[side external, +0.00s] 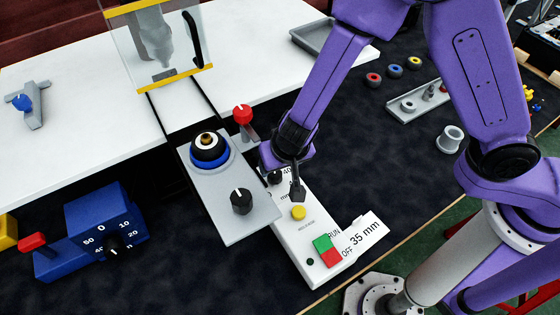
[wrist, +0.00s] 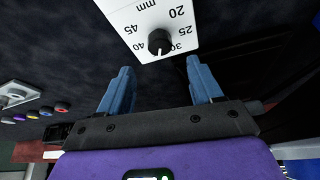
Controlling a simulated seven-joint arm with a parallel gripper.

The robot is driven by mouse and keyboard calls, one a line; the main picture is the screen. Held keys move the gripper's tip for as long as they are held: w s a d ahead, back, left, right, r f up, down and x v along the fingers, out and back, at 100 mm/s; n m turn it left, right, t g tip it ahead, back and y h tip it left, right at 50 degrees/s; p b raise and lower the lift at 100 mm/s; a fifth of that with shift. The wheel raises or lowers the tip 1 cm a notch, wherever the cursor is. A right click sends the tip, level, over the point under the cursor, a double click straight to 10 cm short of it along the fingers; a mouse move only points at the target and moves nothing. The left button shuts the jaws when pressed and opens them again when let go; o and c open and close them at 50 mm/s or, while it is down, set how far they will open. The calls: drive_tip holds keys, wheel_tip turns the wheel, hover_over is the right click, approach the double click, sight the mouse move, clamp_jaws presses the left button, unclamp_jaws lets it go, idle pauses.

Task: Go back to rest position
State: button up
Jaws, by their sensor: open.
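My gripper (wrist: 157,95) is open in the wrist view, with two blue-grey fingers apart and nothing between them. The white control panel (wrist: 140,15) with a black dial (wrist: 160,42) and a mm scale lies just beyond the fingertips. In the side external view my gripper (side external: 298,195) points down over the white panel (side external: 285,232), close to its dial (side external: 275,177). The panel also carries a yellow button (side external: 298,213), a green and red RUN/OFF switch (side external: 327,250) and a 35 mm label (side external: 364,233). Whether the fingers touch the panel cannot be told.
A grey plate (side external: 245,222) with a black knob stands left of my gripper, with a red-topped lever (side external: 242,115) behind. A blue dial box (side external: 105,232) is at lower left. Coloured rings (side external: 394,71), a grey tray (side external: 413,100) and a grey ring (side external: 450,139) lie at right.

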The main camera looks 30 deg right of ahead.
idle(0.4)
drive_tip(key=s+d+r+n+g+y, duration=0.4)
drive_tip(key=s+r+n+y, duration=0.2)
drive_tip(key=s+r+n, duration=0.45)
drive_tip(key=s+d+r+n+h, duration=0.2)
drive_tip(key=s+d, duration=0.3)
drive_tip(key=d, duration=0.5)
drive_tip(key=s+d+r+n+h, duration=0.2)
drive_tip(key=s+d, duration=0.3)
drive_tip(key=d, duration=0.6)
drive_tip(key=shift+r+h, duration=0.4)
drive_tip(key=shift+r, duration=0.35)
drive_tip(key=shift+s+a, duration=0.1)
